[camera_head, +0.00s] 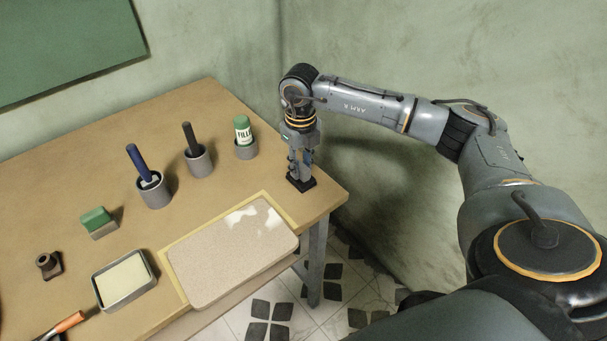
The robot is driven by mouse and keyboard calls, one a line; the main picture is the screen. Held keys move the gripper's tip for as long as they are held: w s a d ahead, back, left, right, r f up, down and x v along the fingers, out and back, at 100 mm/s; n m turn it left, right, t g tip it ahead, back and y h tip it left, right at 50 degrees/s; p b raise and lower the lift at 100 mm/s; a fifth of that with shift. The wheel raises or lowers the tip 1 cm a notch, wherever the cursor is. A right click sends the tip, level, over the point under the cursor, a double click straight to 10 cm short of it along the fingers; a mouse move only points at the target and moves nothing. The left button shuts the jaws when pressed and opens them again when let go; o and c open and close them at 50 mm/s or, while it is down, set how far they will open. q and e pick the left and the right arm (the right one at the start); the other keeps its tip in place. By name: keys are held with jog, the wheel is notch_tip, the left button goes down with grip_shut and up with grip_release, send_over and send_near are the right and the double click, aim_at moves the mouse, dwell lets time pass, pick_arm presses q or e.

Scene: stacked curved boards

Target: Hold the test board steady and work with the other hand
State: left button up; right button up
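The test board (225,262) looks like the pale speckled slab with rounded corners at the table's front right. It lies on a yellowish sheet or frame (173,272), with white glossy patches near its far right corner. My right gripper (301,180) points down at the table's right corner, beyond the board and apart from it. Its dark lower end is at or just above the tabletop. The picture is too small to tell whether its fingers are closed or hold anything. My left gripper is not in view.
On the table (185,115) are a green-capped bottle (243,130), a black-handled tool (190,138) and a blue-handled tool (138,162) in grey cups, a green-topped block (97,220), a shallow tray (123,280), a small dark item (48,264) and an orange-handled tool (68,323).

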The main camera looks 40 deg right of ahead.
aim_at(301, 166)
grip_shut()
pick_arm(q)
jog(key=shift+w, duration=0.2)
pick_arm(e)
jog(key=shift+r+p, duration=0.35)
jog(key=shift+r, duration=0.1)
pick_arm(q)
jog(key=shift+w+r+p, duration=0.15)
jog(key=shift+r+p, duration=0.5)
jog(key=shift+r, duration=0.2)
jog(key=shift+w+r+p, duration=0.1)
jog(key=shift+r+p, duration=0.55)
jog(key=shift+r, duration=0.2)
pick_arm(e)
jog(key=shift+r, duration=2.1)
